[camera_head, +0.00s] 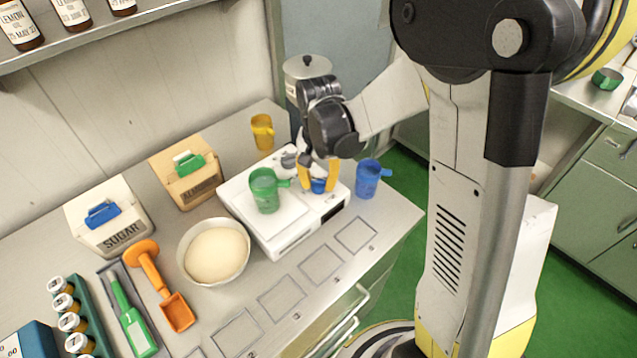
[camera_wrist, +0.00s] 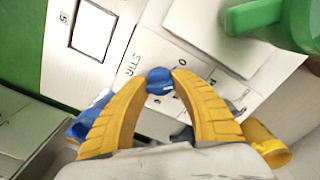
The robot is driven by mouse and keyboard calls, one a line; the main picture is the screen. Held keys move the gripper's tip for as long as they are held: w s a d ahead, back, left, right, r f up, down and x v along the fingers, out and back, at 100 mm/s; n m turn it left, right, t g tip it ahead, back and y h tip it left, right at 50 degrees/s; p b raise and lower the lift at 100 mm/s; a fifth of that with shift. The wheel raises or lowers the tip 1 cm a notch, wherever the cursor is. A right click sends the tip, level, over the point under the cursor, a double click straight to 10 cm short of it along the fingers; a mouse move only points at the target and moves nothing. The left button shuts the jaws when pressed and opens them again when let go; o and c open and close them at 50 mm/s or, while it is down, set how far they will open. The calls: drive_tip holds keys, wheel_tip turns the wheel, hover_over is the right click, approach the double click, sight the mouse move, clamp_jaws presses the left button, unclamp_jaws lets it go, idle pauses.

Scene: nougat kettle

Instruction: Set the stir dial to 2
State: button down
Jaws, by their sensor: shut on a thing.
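The blue stir dial (camera_wrist: 159,78) sits on the white machine (camera_wrist: 190,52), beside the printed word STIR. Small printed marks surround it, partly hidden by my fingers, and I cannot tell which mark the dial points at. My gripper (camera_wrist: 162,82) has its yellow fingers closed on the dial, one on each side. In the head view, my gripper (camera_head: 318,184) reaches down to the right end of the white machine (camera_head: 283,238), and a bit of the blue dial (camera_head: 319,186) shows between the fingers.
A green cup (camera_head: 265,190) stands on the machine, left of my gripper. A blue cup (camera_head: 368,179) stands close on the right, and a yellow cup (camera_head: 262,131) behind. A bowl (camera_head: 187,252) is to the left. Marked squares (camera_head: 320,263) on the counter front are empty.

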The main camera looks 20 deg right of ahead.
sight(319, 181)
drive_tip(key=shift+m, duration=1.5)
drive_tip(key=c, duration=1)
unclamp_jaws()
wheel_tip(319, 181, up, 12)
drive_tip(key=shift+s+b, duration=0.1)
drive_tip(key=shift+b, duration=0.2)
